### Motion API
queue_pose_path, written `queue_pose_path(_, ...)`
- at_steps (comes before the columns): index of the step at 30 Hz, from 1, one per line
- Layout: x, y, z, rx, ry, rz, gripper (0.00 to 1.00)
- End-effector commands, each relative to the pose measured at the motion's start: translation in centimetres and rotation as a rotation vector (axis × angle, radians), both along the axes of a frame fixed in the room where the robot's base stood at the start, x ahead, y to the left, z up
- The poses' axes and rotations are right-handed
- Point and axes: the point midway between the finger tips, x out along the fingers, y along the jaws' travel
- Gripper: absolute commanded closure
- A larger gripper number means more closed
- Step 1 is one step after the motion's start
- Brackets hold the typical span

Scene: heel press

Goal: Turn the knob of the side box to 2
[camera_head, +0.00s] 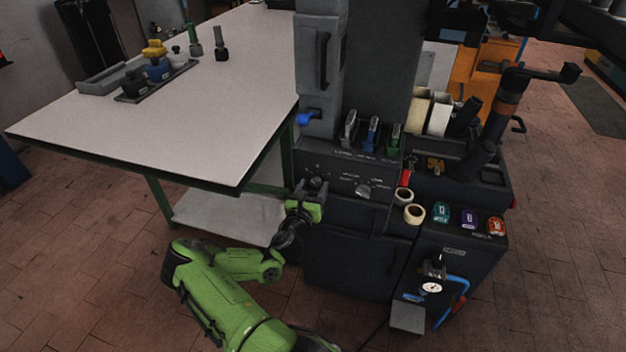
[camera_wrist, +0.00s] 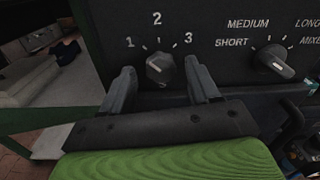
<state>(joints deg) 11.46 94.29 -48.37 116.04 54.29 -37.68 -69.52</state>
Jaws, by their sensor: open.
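The side box (camera_head: 345,175) is a dark panel on the press, with a small dark knob (camera_wrist: 160,68) marked 1, 2 and 3 around its top. I cannot tell clearly which number its pointer faces. In the head view the knob (camera_head: 316,182) sits just above and beyond my gripper (camera_head: 304,205). In the wrist view my gripper (camera_wrist: 160,80) is open, with one finger at the left and one at the right of the knob. A gap shows on each side, so the fingers do not visibly grip it.
A second knob (camera_wrist: 273,62), marked SHORT, MEDIUM, LONG and MIXED, is close to the right finger. A white-topped table (camera_head: 190,110) stands left of the press. Blue, green and grey levers (camera_head: 372,134) stand above the panel, and a blue handle (camera_head: 308,118) juts out at upper left.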

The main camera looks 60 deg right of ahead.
Motion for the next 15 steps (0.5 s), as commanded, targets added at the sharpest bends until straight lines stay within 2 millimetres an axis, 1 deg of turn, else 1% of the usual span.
queue_pose_path(9,-0.14,-0.23,0.03,0.000,0.000,0.002,0.39)
queue_pose_path(10,-0.14,-0.23,0.03,0.000,0.000,0.002,0.41)
queue_pose_path(15,-0.15,-0.22,0.03,0.000,0.000,0.002,0.67)
